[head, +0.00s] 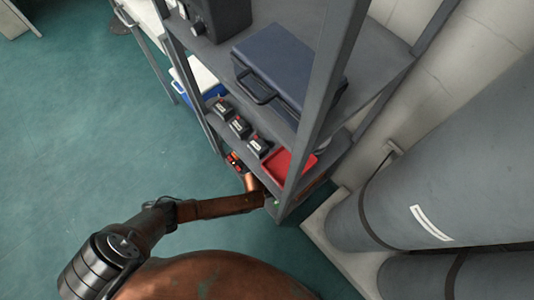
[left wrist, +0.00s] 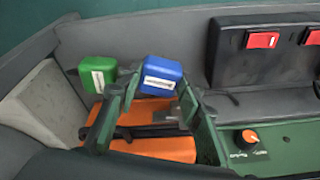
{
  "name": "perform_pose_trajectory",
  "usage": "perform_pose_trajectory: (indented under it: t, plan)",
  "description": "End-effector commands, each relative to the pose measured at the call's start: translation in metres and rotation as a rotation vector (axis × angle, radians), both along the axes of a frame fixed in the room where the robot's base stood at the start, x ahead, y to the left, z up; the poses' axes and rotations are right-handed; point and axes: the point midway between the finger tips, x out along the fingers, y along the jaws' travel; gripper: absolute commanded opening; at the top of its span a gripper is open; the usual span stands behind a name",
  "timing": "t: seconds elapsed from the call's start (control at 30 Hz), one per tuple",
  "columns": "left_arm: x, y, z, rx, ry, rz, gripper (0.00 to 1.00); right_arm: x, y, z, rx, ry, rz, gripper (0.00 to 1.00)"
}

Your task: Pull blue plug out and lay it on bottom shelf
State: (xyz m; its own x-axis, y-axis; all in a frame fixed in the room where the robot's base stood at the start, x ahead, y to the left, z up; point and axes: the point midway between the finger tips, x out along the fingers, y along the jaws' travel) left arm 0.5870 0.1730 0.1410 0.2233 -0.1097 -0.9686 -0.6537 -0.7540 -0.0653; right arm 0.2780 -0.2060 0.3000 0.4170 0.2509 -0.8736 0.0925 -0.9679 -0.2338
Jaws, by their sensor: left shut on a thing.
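The blue plug (left wrist: 162,76), a small block with a white label, sits between the fingertips of my left gripper (left wrist: 158,88) in the left wrist view. The green fingers are shut on it, above an orange case with a dark handle. I cannot tell whether the plug is clear of its seat. In the head view a copper-coloured arm (head: 215,206) of mine reaches in low at the grey shelf rack; its end is hidden by the front post. The bottom shelf is mostly hidden there. I cannot make out the fingers of my right gripper.
A green plug (left wrist: 98,72) is left of the blue one. A black box with red switches (left wrist: 262,40) and a green panel with an orange knob (left wrist: 249,137) are at right. The rack holds a blue case (head: 285,70) and red tray (head: 286,166). Grey cylinders (head: 435,165) flank it.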

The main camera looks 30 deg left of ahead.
Motion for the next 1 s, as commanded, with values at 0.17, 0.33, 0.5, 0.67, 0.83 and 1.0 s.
perform_pose_trajectory:
  t: [0.17,0.33,0.5,0.67,0.83,1.0]
  plan:
    - [0.0000,-0.0002,-0.0009,0.000,0.000,0.000,0.00,0.0001,0.0000,-0.0004,0.000,0.000,0.000,0.00]
    - [-0.0001,-0.0002,-0.0030,0.000,0.000,0.000,0.00,-0.0003,-0.0001,-0.0011,0.000,0.001,-0.001,0.00]
    - [0.0000,-0.0003,-0.0044,0.000,0.000,0.000,0.35,-0.0003,-0.0001,-0.0014,0.000,0.002,0.000,0.00]
    - [0.0001,-0.0002,-0.0042,0.000,0.000,0.000,0.46,-0.0003,0.0000,-0.0013,0.000,0.002,0.000,0.00]
    - [0.0000,-0.0002,-0.0042,0.000,0.000,0.000,0.54,-0.0002,-0.0001,-0.0012,0.000,0.002,0.000,0.00]
    - [-0.0002,0.0000,-0.0043,0.000,0.000,0.000,0.54,-0.0001,-0.0002,-0.0007,0.000,0.002,0.000,0.00]
